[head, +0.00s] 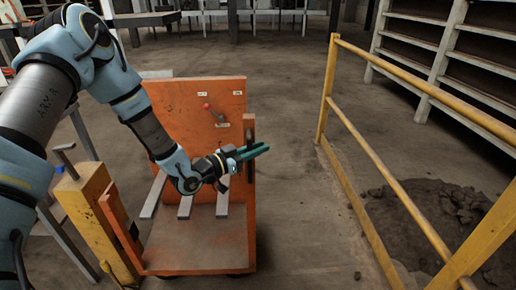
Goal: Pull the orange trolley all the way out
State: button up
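The orange trolley (190,108) stands on the concrete floor at centre left. The fingers lie close to each other. I cannot tell whether they touch the side or hold it. My arm hides part of the back panel.
A yellow post (90,215) stands close to the trolley's left side. A yellow railing (375,150) runs along the right, with a dirt pile (440,215) beyond it. Grey shelves (450,45) stand at the back right. Floor between trolley and railing is clear.

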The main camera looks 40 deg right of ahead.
grip_shut()
dwell(1.1)
